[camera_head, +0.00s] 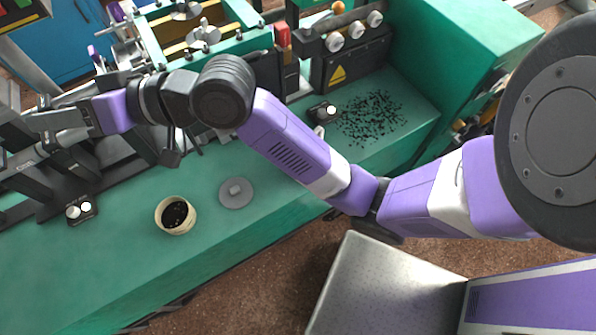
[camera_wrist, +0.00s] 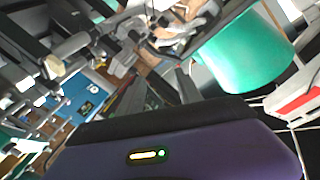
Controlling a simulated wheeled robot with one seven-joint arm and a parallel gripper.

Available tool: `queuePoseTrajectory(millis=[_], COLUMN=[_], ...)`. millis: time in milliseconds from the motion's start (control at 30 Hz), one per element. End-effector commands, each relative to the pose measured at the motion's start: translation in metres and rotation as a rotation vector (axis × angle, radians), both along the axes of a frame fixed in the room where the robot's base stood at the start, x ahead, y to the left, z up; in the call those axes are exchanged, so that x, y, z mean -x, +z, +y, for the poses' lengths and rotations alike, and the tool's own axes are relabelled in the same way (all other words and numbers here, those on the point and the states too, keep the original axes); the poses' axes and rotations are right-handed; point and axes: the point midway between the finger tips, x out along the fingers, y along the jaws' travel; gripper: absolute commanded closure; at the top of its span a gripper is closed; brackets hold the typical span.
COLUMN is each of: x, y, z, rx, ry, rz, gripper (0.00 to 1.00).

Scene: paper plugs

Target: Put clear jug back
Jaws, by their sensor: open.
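I cannot make out a clear jug in either view. My gripper (camera_head: 40,113) is at the far left of the head view, at the end of my purple arm, over grey and black machine parts. It is open, and I see nothing held between its fingers. In the wrist view the purple wrist housing fills the bottom, and machine parts crowd the area ahead of it.
A cream cup (camera_head: 164,222) with dark contents stands on the green bench (camera_head: 110,265), beside a grey lid (camera_head: 236,193). Dark granules (camera_head: 370,117) lie scattered at right. Machinery lines the back. A teal rounded body (camera_wrist: 245,55) shows in the wrist view.

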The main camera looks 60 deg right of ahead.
Motion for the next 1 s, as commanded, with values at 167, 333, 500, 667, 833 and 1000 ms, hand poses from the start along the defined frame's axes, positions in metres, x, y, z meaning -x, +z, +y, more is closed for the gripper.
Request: queuePoseTrajectory(millis=[167, 333, 500, 667, 833, 1000], x=[0.015, 0.045, 0.094, 0.158, 0.238, 0.315], y=[0.008, -0.018, -0.065, -0.112, -0.151, -0.167], z=[0.017, 0.016, 0.011, 0.001, -0.016, -0.041], rx=[-0.165, -0.24, -0.223, -0.115, 0.082, 0.335], ry=[-0.118, -0.258, -0.392, -0.485, -0.524, -0.483], rz=[-0.087, -0.098, -0.056, 0.002, 0.056, 0.069], gripper=[0.58, 0.58, 0.58, 0.58, 0.58, 0.58])
